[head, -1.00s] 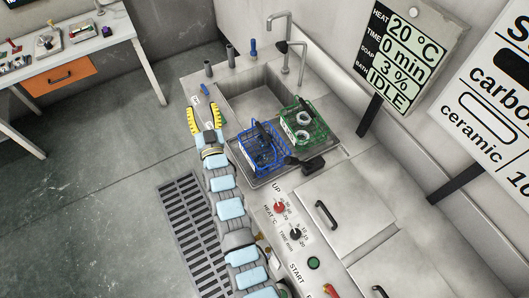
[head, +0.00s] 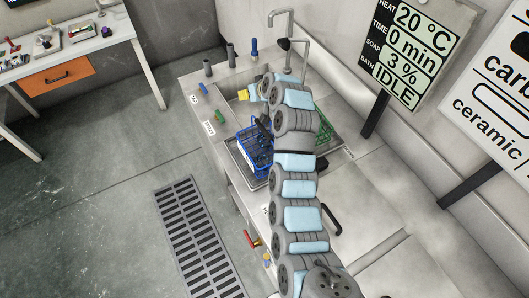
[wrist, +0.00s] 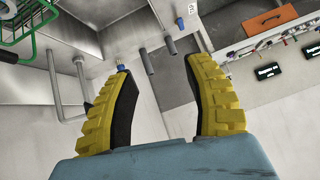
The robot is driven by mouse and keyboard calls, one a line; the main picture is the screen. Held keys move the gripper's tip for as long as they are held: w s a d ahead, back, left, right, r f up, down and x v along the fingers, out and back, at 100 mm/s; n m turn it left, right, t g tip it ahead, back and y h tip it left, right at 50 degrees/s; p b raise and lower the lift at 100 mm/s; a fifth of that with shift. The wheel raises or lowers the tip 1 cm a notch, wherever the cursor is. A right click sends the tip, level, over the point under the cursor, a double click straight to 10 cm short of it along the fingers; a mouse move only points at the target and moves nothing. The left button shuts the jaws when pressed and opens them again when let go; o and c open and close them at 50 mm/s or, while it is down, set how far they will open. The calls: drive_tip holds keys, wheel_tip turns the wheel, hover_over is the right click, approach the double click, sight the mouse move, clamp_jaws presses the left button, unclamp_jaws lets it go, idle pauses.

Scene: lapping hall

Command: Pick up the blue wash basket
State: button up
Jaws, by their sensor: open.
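The blue wash basket (head: 248,162) sits on the metal drain tray (head: 238,152) beside the sink in the head view. It has a dark handle and a white label. My arm covers its right side. My gripper (wrist: 158,72) is open and empty in the wrist view, with nothing between its yellow fingers. In the head view one yellow finger (head: 243,95) shows over the sink, beyond the blue basket and apart from it. The blue basket is not visible in the wrist view.
A green basket (head: 325,127) stands right of the blue one, mostly behind my arm; it also shows in the wrist view (wrist: 28,18). The tap (head: 284,40) rises behind the sink. A display sign (head: 405,50) stands right.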

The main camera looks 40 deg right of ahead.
drive_tip(key=s+d+r+n+g+y+b, duration=0.1)
drive_tip(key=s+d+g+y+b, duration=0.2)
drive_tip(key=s, duration=0.9)
drive_tip(key=g+b, duration=0.1)
drive_tip(key=b, duration=0.1)
approach(265, 129)
drive_tip(key=x, duration=0.5)
drive_tip(key=shift+w, duration=0.45)
drive_tip(key=shift+s+p+x, duration=0.15)
drive_tip(key=shift+p+x, duration=0.05)
drive_tip(key=shift+x, duration=0.75)
drive_tip(key=shift+s+p+x, duration=0.2)
drive_tip(key=shift+x, duration=1.85)
drive_tip(key=shift+f, duration=0.3)
clamp_jaws()
